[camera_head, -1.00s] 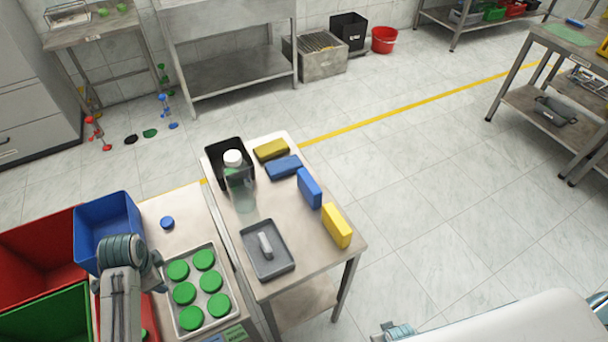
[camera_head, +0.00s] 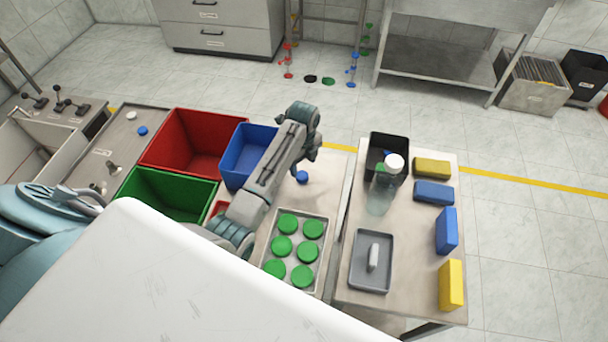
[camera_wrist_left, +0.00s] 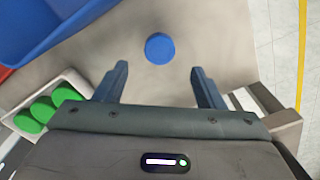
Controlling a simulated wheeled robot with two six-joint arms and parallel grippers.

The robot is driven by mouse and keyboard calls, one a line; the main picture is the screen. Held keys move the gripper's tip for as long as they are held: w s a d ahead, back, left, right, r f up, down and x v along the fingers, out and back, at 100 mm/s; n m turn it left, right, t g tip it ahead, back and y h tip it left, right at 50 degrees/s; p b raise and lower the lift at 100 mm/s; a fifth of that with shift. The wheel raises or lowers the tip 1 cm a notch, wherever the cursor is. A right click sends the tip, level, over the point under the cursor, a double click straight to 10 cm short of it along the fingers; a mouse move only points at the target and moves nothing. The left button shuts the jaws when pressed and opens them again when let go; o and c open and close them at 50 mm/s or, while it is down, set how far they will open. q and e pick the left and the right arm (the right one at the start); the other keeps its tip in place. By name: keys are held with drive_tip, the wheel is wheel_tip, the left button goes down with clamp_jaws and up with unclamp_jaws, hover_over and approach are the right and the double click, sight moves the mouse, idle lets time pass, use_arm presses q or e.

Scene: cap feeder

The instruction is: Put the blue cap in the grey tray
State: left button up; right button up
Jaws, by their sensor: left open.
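The blue cap (camera_head: 302,177) lies on the steel table beside the blue bin, above the metal tray of green caps. It also shows in the left wrist view (camera_wrist_left: 159,48), ahead of and between the open fingers. My left gripper (camera_head: 307,166) points down close to the cap; in its wrist view the gripper (camera_wrist_left: 161,72) is empty, with the cap beyond the fingertips. The grey tray (camera_head: 358,281) lies on the adjoining table at right, with a pale grey block (camera_head: 373,257) in it. My right gripper is not in view.
The blue bin (camera_head: 238,170), red bin (camera_head: 160,150) and green bin (camera_head: 150,198) stand left of the cap. The green-cap tray (camera_head: 307,221) lies below it. A clear bottle (camera_head: 380,195), black box (camera_head: 375,150) and blue and yellow blocks stand around the grey tray.

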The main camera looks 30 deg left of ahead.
sight(302, 175)
use_arm(q)
drive_tip(key=shift+a+f+p, duration=0.1)
drive_tip(key=shift+f+p, duration=0.25)
drive_tip(key=shift+f, duration=0.3)
wheel_tip(302, 175, down, 4)
drive_tip(key=shift+a+f+p, duration=0.1)
drive_tip(key=shift+a+p, duration=0.05)
drive_tip(key=shift+p, duration=0.35)
drive_tip(key=shift+c, duration=0.4)
drive_tip(key=c, duration=1)
